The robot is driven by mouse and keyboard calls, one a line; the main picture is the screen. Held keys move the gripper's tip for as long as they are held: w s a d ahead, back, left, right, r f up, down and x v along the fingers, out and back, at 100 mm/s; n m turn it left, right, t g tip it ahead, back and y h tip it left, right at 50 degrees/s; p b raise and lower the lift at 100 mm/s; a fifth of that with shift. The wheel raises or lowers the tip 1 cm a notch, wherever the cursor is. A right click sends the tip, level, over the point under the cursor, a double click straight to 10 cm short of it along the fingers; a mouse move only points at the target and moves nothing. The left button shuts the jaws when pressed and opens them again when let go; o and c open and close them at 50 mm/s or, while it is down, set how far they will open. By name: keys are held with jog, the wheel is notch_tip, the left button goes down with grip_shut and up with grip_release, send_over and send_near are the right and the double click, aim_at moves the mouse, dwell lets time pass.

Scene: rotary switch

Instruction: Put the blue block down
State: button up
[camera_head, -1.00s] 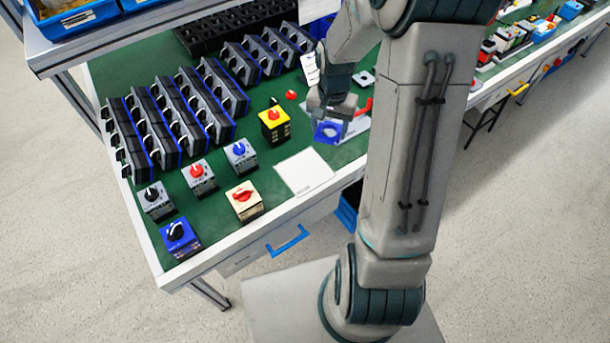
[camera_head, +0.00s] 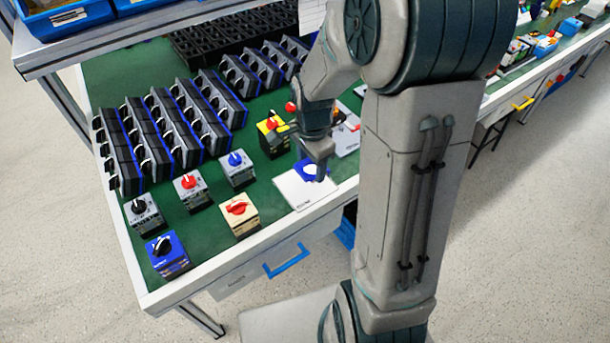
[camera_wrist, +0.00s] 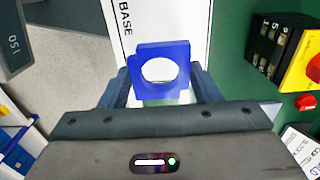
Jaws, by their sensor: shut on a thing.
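The blue block (camera_wrist: 159,57) is a flat square piece with a round hole. My gripper (camera_wrist: 163,92) is shut on it in the wrist view, one finger at each side. A white plate marked BASE (camera_wrist: 190,14) lies behind the block in the wrist view. In the head view my gripper (camera_head: 318,176) points down over the white plate (camera_head: 292,192), with the blue block (camera_head: 305,167) at its tips. I cannot tell whether the block touches the plate.
A yellow switch box with a red knob (camera_head: 272,135) stands left of my gripper. Grey, cream (camera_head: 239,215) and blue (camera_head: 168,256) switch boxes stand at the front left. Rows of black switch modules (camera_head: 170,130) fill the back. A white sheet with a red part (camera_head: 347,132) lies behind my gripper.

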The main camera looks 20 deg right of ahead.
aim_at(305, 185)
jog(key=shift+w+a+f, duration=0.15)
jog(key=shift+a+f, duration=0.35)
jog(key=shift+a, duration=0.2)
jog(key=shift+f, duration=1.95)
jog(key=shift+f, duration=0.15)
jog(key=o, duration=1.1)
